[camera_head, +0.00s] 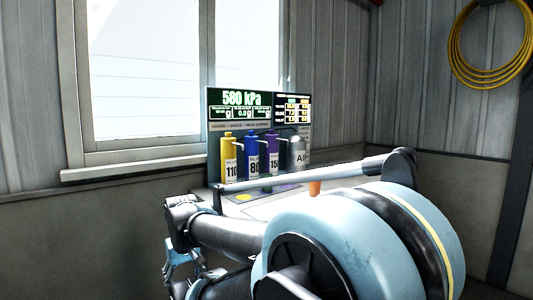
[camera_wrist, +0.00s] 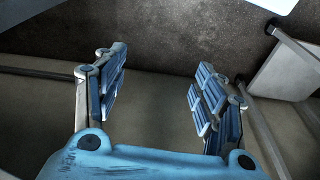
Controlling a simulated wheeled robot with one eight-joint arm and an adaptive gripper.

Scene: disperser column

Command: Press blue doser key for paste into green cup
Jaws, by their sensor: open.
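The dispenser (camera_head: 259,108) stands by the window in the head view, its display reading 580 kPa. A blue cartridge (camera_head: 252,158) marked 80 hangs between a yellow one (camera_head: 228,158) and a purple one (camera_head: 271,155). I cannot make out the blue doser key or the green cup; my arm covers part of the bench. My gripper (camera_head: 182,262) is low, in front of the bench at lower left in the head view. In the wrist view my gripper (camera_wrist: 161,60) is open with nothing between its fingers, facing floor and wall.
A grey canister (camera_head: 297,151) is at the dispenser's right. A small orange object (camera_head: 315,187) shows behind my arm. The pale bench top (camera_head: 240,207) has coloured patches. In the wrist view a pale panel (camera_wrist: 285,68) and metal legs are at right.

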